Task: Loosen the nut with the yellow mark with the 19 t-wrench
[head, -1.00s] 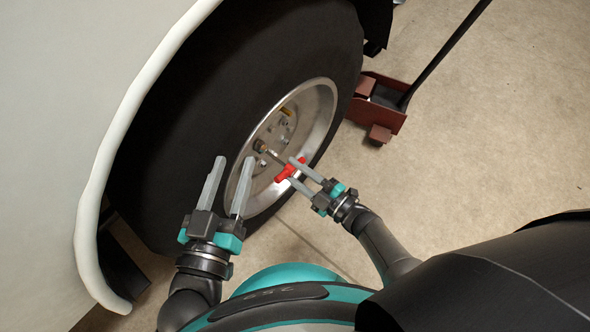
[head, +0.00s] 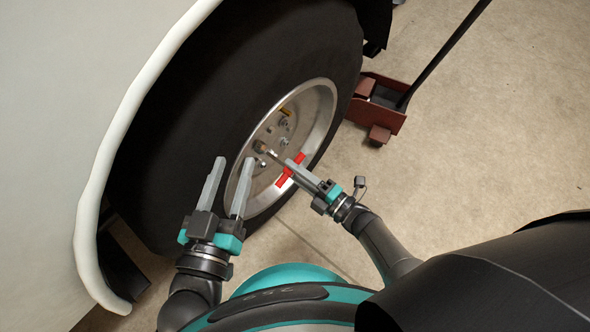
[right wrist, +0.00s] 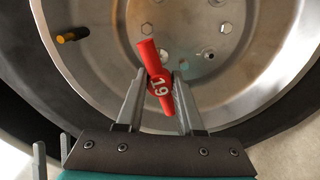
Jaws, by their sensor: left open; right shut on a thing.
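The 19 T-wrench has a red handle (head: 283,182), and its thin shaft reaches to the wheel hub (head: 271,154). Its far end is at a nut position on the hub, but which nut it is on is hidden. In the right wrist view the red handle (right wrist: 158,82) shows "19". My right gripper (head: 297,167) is shut on the handle, one finger on each side. An orange-yellow piece (head: 285,112) shows on the upper wheel; it also looks like a peg in the right wrist view (right wrist: 72,35). My left gripper (head: 231,167) is open and empty, in front of the tyre.
Several bare nuts or studs (right wrist: 208,55) show on the hub. The black tyre (head: 210,110) sits under the white fender (head: 130,120). A red-brown floor jack (head: 375,108) with a long black handle stands right of the wheel.

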